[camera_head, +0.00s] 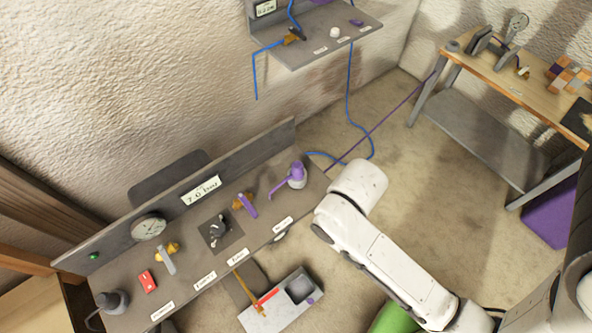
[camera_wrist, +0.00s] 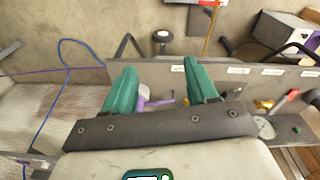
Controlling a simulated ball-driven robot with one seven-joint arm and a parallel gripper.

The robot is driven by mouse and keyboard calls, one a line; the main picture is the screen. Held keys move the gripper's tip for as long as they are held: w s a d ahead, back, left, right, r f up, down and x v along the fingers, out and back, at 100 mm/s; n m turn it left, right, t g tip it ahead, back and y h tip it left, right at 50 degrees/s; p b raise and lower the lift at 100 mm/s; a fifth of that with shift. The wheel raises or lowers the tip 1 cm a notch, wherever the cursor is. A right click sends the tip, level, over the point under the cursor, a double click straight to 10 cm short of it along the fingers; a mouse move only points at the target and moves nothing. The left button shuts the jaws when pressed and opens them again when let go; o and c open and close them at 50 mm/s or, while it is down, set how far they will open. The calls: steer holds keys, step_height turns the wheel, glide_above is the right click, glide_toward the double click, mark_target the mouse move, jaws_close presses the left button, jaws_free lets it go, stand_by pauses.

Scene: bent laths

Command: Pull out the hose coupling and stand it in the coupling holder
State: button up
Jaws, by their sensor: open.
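A grey-white fitting with a purple arm (camera_head: 297,178) stands at the right end of the grey bench. It may be the hose coupling, but I cannot tell for sure. In the wrist view a white and purple piece (camera_wrist: 146,97) shows between my fingers, apparently the same fitting. My gripper (camera_wrist: 160,70) has two green fingers, spread apart with nothing held. In the head view my white arm reaches toward the bench's right end, and the fingers are hidden. I cannot tell which part is the coupling holder; the bench labels are too small to read.
A blue hose (camera_head: 350,100) and a purple line cross to the right. A wooden table (camera_head: 520,88) stands at right.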

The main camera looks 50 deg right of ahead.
steer(key=shift+o, duration=1.3)
steer(key=w+d+r+m+h, duration=0.1)
steer(key=w+d+m, duration=0.1)
steer(key=w+d, duration=0.3)
steer(key=w+d+r+m+t+h+b, duration=0.1)
steer(key=w+d+r+m+h, duration=0.1)
steer(key=d, duration=0.7)
steer(key=w+m, duration=0.1)
steer(key=w, duration=0.1)
steer(key=shift+w+d+r+m+h+b, duration=0.2)
steer(key=shift+w+r+m+h+b, duration=0.1)
steer(key=shift+w, duration=0.05)
steer(key=w+d+r+m+h+b, duration=0.1)
steer(key=w+d+r+m, duration=0.1)
steer(key=w+d+m, duration=0.3)
steer(key=m+g+y+b, duration=0.25)
steer(key=m+y, duration=0.25)
steer(key=m, duration=0.5)
glide_above(297, 165)
steer(key=f, duration=0.8)
steer(key=shift+d+f+b, duration=0.3)
steer(key=shift+d+b, duration=0.05)
steer(key=shift+d, duration=0.05)
steer(key=shift+a+f, duration=0.15)
steer(key=shift+a, duration=0.2)
